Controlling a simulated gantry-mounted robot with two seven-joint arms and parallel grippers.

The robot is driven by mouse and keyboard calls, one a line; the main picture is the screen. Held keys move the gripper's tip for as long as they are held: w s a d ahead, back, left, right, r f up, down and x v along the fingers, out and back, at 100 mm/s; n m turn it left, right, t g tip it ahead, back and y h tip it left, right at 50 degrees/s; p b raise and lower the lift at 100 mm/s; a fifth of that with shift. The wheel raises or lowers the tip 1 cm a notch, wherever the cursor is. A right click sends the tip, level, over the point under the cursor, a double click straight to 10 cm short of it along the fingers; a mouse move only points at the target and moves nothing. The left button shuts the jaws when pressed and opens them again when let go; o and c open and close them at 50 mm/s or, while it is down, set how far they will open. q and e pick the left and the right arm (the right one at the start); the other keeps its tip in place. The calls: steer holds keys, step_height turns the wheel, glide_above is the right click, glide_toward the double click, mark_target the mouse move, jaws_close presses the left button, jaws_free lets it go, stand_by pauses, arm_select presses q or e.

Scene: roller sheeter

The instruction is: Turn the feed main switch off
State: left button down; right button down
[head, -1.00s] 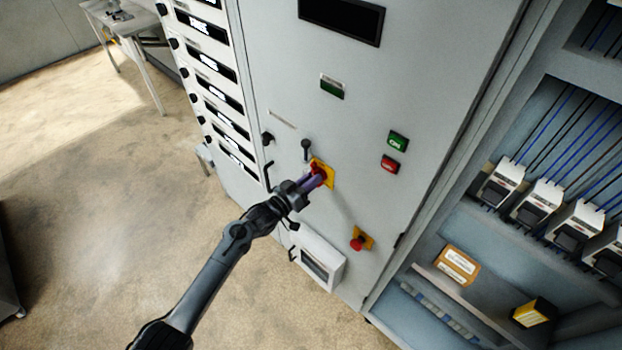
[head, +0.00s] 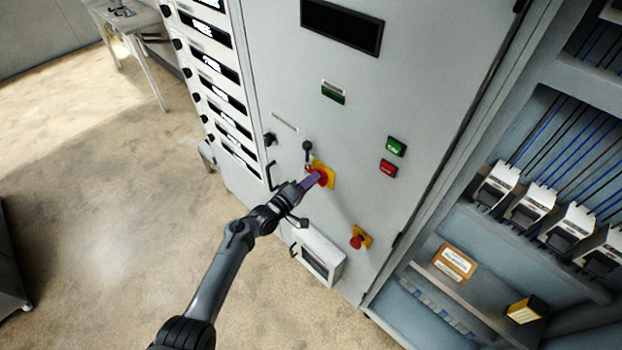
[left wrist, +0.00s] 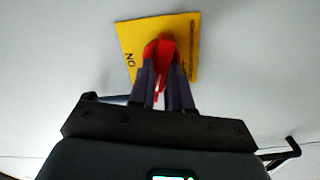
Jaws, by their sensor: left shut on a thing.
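The feed main switch, a red rotary handle on a yellow plate (head: 328,174), is on the front of the grey cabinet. In the left wrist view its red handle (left wrist: 163,47) stands between my fingers, in front of the yellow plate (left wrist: 129,38), where the letters "ON" show at the left. My left gripper (head: 312,181) is shut on the red handle, its fingers at either side. The fingers hide part of the handle and plate. My right gripper is in neither view.
A red emergency button on a yellow base (head: 359,240) sits lower right of the switch. A green button (head: 396,146) and a red button (head: 388,168) are to the upper right. A black knob lever (head: 308,147) is just above the switch. A white box (head: 319,257) juts out below.

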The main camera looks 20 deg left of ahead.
arm_select(q)
steer(key=shift+n+p, duration=0.4)
steer(key=shift+n, duration=1.2)
steer(key=shift+f, duration=0.1)
steer(key=c, duration=1.1)
jaws_free()
steer(key=shift+o, duration=0.2)
steer(key=v, duration=1)
steer(key=shift+s+a+p, duration=0.2)
steer(key=shift+s+p, duration=0.15)
steer(key=shift+p, duration=0.05)
steer(key=shift+f, duration=0.1)
